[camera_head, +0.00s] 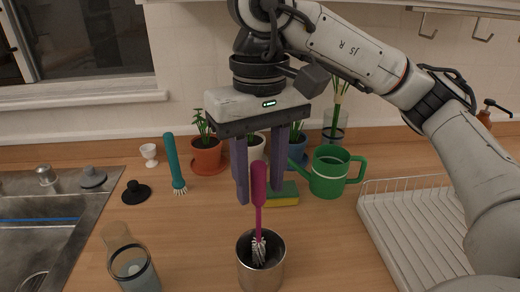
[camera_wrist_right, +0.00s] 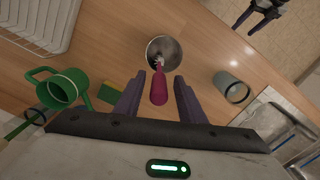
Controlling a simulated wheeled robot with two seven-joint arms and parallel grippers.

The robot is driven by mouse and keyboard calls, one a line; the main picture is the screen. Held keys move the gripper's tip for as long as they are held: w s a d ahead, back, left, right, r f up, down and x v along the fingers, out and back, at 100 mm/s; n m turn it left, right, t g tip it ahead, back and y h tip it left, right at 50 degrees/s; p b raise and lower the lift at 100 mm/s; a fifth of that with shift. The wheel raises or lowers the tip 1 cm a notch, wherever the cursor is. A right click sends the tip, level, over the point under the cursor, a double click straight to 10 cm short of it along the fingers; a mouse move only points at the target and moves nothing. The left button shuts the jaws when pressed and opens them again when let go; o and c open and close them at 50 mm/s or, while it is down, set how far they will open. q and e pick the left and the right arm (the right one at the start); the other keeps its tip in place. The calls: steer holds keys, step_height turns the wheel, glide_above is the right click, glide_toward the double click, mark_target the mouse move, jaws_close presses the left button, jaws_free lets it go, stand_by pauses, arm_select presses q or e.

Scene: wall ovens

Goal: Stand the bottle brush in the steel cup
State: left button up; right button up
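The bottle brush has a magenta handle (camera_head: 258,182) and white bristles (camera_head: 258,250). It stands nearly upright, bristles down, inside the mouth of the steel cup (camera_head: 262,276). The cup stands on the wooden counter; the wrist view shows the handle (camera_wrist_right: 159,88) and the cup (camera_wrist_right: 176,55) too. My right gripper (camera_head: 261,192) is above the cup, its two purple fingers apart on either side of the handle. In the wrist view there are gaps between the handle and both fingers (camera_wrist_right: 158,98). A dark gripper, apparently my left (camera_wrist_right: 258,22), shows at the wrist view's top right; its opening is unclear.
A glass jar (camera_head: 135,272) stands left of the cup, near the sink (camera_head: 45,225). A green watering can (camera_head: 328,175) and a sponge (camera_head: 284,195) are behind it. A white dish rack (camera_head: 400,225) is right. A teal brush (camera_head: 174,165) and potted plants (camera_head: 206,155) stand at the back.

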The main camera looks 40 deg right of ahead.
steer(key=shift+r, duration=3.05)
